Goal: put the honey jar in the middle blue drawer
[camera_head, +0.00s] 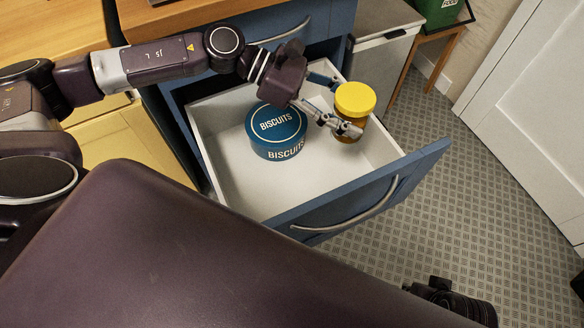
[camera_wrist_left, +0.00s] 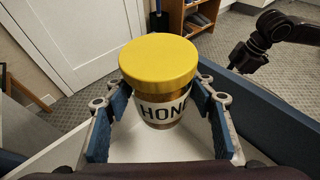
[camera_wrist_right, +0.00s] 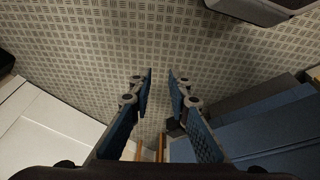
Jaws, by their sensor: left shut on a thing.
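The honey jar (camera_head: 354,99) has a yellow lid and an amber body. A white label reading "HONEY", partly cut off, shows in the left wrist view (camera_wrist_left: 165,110). My left gripper (camera_head: 343,126) is shut on the jar, with one finger on each side, and holds it upright. The jar is over the right part of an open blue drawer (camera_head: 400,178) with a white inside. I cannot tell how far it is above the drawer floor. My right gripper (camera_wrist_right: 160,77) is open and empty, over the patterned floor.
A round blue biscuit tin (camera_head: 277,130) stands inside the drawer, left of the jar. Bare drawer floor shows in front of the tin. Another blue drawer front with a handle (camera_head: 283,34) is above, under the wooden worktop (camera_head: 190,12). A white door (camera_head: 535,100) is at the right.

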